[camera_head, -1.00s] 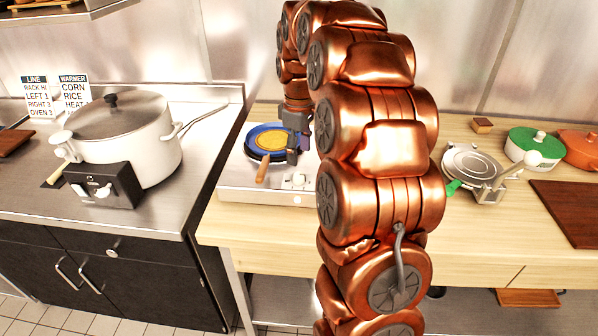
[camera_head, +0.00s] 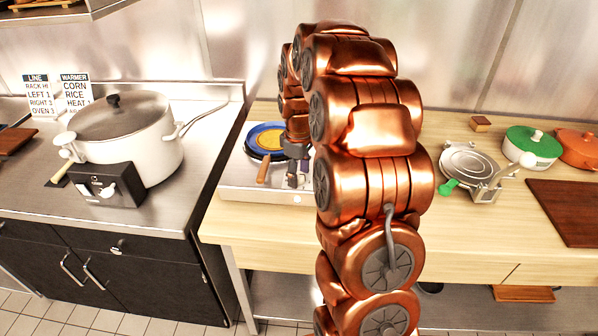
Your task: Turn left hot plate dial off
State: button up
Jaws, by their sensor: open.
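The hot plate (camera_head: 236,182) is a low silver unit on the wooden counter; my arm hides its right part. A blue pan (camera_head: 252,142) with a yellow round inside sits on its left side, its brown wooden handle (camera_head: 263,172) pointing to the front. My gripper (camera_head: 298,182) is open, pointing down at the hot plate's front, right of the pan handle. The light dial area there is mostly covered by the fingers, so I cannot tell the dial's setting or whether the fingers touch it.
A white pot (camera_head: 140,140) with a lid stands on the steel counter at left, with a black control box (camera_head: 105,184) before it. At right are a waffle-iron-like appliance (camera_head: 474,170), a green-lidded pot (camera_head: 532,146), an orange pot (camera_head: 580,148) and a brown board (camera_head: 570,208).

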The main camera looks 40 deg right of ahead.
jog(key=shift+c, duration=0.2)
grip_shut()
jog(key=shift+b, duration=0.3)
